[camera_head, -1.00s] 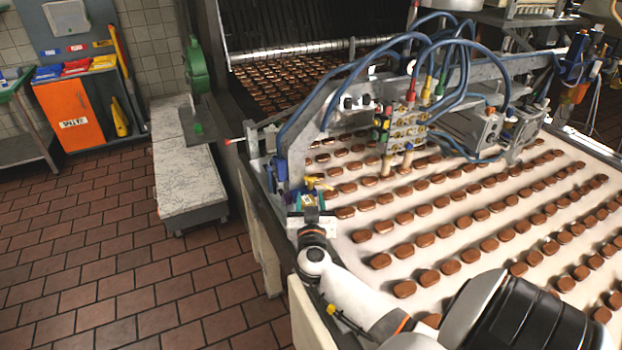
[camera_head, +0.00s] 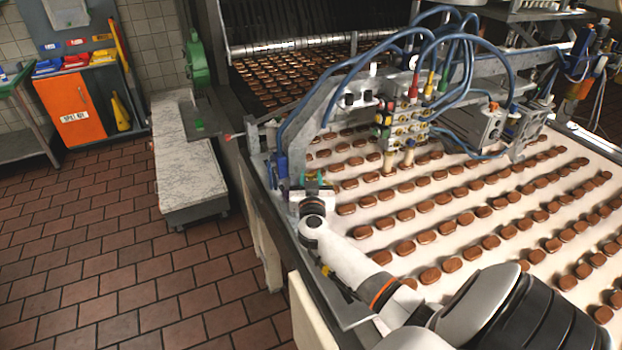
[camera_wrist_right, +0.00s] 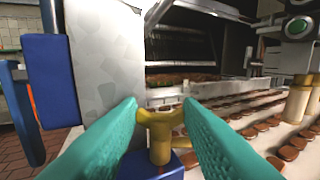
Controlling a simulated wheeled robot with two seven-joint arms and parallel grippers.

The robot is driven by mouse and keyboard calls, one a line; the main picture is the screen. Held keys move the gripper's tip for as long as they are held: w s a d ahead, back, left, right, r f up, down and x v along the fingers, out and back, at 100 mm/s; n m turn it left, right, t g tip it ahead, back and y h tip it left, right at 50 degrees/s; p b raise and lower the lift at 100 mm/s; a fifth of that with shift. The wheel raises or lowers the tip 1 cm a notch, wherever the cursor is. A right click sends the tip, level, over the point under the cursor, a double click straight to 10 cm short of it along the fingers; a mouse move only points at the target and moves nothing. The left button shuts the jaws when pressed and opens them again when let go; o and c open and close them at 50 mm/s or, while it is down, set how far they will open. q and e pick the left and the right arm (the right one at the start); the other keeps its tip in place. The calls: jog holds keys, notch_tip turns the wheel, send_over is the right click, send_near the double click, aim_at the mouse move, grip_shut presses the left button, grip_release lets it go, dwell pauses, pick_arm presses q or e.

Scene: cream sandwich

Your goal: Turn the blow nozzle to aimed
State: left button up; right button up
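A yellow, fork-topped piece (camera_wrist_right: 160,130) on a blue block (camera_wrist_right: 150,166) stands upright in the right wrist view; it looks like the blow nozzle, but which way it aims I cannot tell. My right gripper (camera_wrist_right: 161,104) has its teal fingers spread, one at each side of the yellow top. Whether they touch it is unclear. In the head view my right gripper (camera_head: 312,180) is at the near left corner of the conveyor frame, and its wrist hides most of the yellow piece. My left gripper is not in view.
The white conveyor (camera_head: 345,228) carries rows of brown biscuits beside my right arm. A metal beam with blue hoses and a valve block (camera_head: 403,122) spans it. A grey plate (camera_wrist_right: 105,60) and blue block (camera_wrist_right: 48,80) stand close left of the fingers. Tiled floor (camera_head: 130,260) is clear at left.

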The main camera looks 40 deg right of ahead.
jog(key=shift+r+m+p, duration=0.1)
jog(key=shift+m+p, duration=0.2)
jog(key=shift+p, duration=0.15)
jog(key=shift+w+a+m+g+h+p, duration=0.15)
jog(key=shift+m+g+h+p, duration=0.35)
jog(key=shift+g+h, duration=0.3)
jog(key=o, duration=0.7)
